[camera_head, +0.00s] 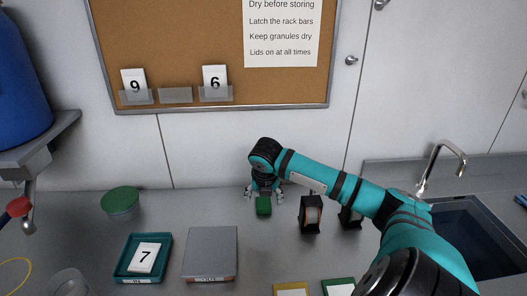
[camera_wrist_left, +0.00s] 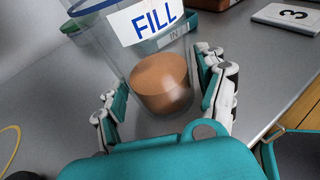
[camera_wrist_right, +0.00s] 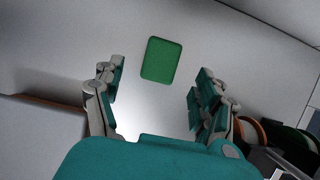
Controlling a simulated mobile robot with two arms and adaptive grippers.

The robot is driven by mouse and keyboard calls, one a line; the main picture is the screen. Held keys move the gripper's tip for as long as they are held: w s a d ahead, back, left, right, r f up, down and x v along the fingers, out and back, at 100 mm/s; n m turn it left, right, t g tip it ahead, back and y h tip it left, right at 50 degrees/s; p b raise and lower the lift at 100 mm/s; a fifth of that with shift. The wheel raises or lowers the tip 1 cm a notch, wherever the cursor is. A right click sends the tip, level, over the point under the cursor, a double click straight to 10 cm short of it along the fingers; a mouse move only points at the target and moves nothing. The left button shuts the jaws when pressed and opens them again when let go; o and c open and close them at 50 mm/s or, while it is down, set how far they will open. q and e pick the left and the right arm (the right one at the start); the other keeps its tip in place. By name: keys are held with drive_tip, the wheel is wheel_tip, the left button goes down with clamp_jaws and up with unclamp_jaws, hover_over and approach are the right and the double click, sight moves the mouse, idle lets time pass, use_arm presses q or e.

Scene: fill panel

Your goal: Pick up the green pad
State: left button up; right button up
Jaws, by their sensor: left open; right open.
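The green pad (camera_head: 263,206) lies flat on the grey counter near the wall. In the right wrist view the pad (camera_wrist_right: 161,60) is a rounded rectangle, ahead of and between the open fingers. My right gripper (camera_head: 264,193) is open and empty, pointing down by the pad, apart from it as far as I can tell. It also shows in the right wrist view (camera_wrist_right: 160,78). My left gripper (camera_wrist_left: 165,88) is open, its fingers on either side of a clear container (camera_wrist_left: 125,40) labelled FILL with brown contents; I cannot tell if they touch it.
Dark holders with orange (camera_head: 312,215) and green discs stand right of the pad. A grey box (camera_head: 210,252), a teal tray (camera_head: 122,272) with a 7 card and a green-lidded tub (camera_head: 120,201) stand left. A sink (camera_head: 480,235) lies right. Counter immediately left of the pad is clear.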

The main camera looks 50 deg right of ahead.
sight(264, 202)
drive_tip(key=x, duration=0.5)
drive_tip(key=shift+d+f, duration=0.1)
drive_tip(key=shift+f, duration=0.05)
drive_tip(key=c, duration=1.1)
wheel_tip(264, 202, up, 10)
drive_tip(key=shift+r, duration=0.1)
